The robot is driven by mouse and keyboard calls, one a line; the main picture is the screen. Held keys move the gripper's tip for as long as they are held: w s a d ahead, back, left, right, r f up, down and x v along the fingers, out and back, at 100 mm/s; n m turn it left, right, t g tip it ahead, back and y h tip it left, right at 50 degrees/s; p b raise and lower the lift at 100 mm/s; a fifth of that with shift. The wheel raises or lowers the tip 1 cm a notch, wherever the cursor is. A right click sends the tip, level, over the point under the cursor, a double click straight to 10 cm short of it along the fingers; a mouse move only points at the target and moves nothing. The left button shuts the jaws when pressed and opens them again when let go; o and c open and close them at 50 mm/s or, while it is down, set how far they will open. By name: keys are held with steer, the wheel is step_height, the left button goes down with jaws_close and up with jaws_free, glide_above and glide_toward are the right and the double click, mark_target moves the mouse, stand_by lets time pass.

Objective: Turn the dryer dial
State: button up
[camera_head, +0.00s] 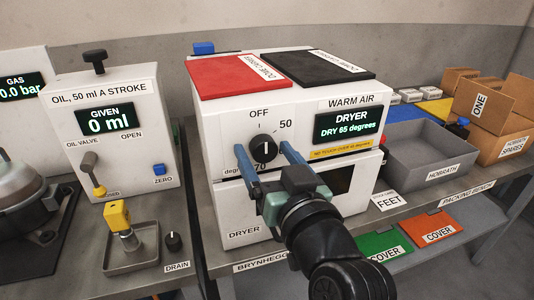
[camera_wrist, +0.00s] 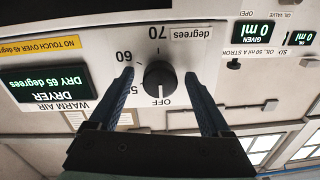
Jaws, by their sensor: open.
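The dryer dial (camera_head: 263,149) is a round black knob on the white front of the dryer (camera_head: 228,117), ringed by OFF, 50 and 70 marks. It also shows in the upside-down wrist view (camera_wrist: 160,77), where its white pointer line faces the OFF mark. The dryer display (camera_head: 347,126) reads "DRY 65 degrees". My gripper (camera_head: 262,152) is open, with one blue finger on each side of the dial. In the wrist view gaps show between the knob and both fingertips (camera_wrist: 159,76). I cannot tell how far the tips are from the panel.
A yellow no-touch strip (camera_head: 341,151) lies below the display. Red (camera_head: 222,76) and black (camera_head: 312,67) lids top the dryer. The oil unit (camera_head: 105,130) stands left, a grey bin (camera_head: 425,150) right. Green (camera_head: 383,245) and orange (camera_head: 431,228) covers lie on the lower shelf.

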steer(key=v, duration=1.3)
steer(key=shift+b, duration=0.45)
steer(key=s+a+r+m+t+h+p, duration=0.1)
steer(key=r+t+p, duration=0.4)
steer(key=r, duration=1.7)
steer(key=s+a+r+m+t+h+p, duration=0.1)
steer(key=a+r+t+h+p, duration=0.2)
steer(key=r+p, duration=0.9)
step_height(320, 180, up, 10)
steer(key=shift+a+r+t+h, duration=0.25)
steer(key=shift+t+h, duration=0.65)
steer(key=shift+t, duration=0.3)
